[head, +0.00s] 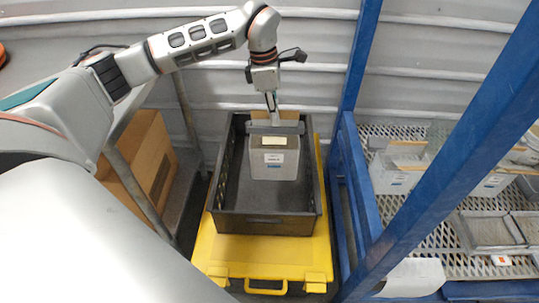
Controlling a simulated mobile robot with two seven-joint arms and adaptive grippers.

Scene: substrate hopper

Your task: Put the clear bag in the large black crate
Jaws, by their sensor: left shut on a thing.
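The large black crate (265,225) stands open in the middle of the view. The clear bag (275,172), with greyish contents, a white label and a dark strip along its top, hangs upright over the crate's far half. From this angle I cannot tell how far down inside it is or whether it touches the bottom. My left gripper (272,112) comes down from above and is shut on the bag's top edge. The bag hides part of the crate's far wall. My right gripper is not in view.
The crate sits on a yellow case (265,255) with a front handle. A blue frame (362,190) rises on the right, before mesh shelves with more bags (398,170) and trays. A cardboard box (148,165) is at left. The crate's near half looks empty.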

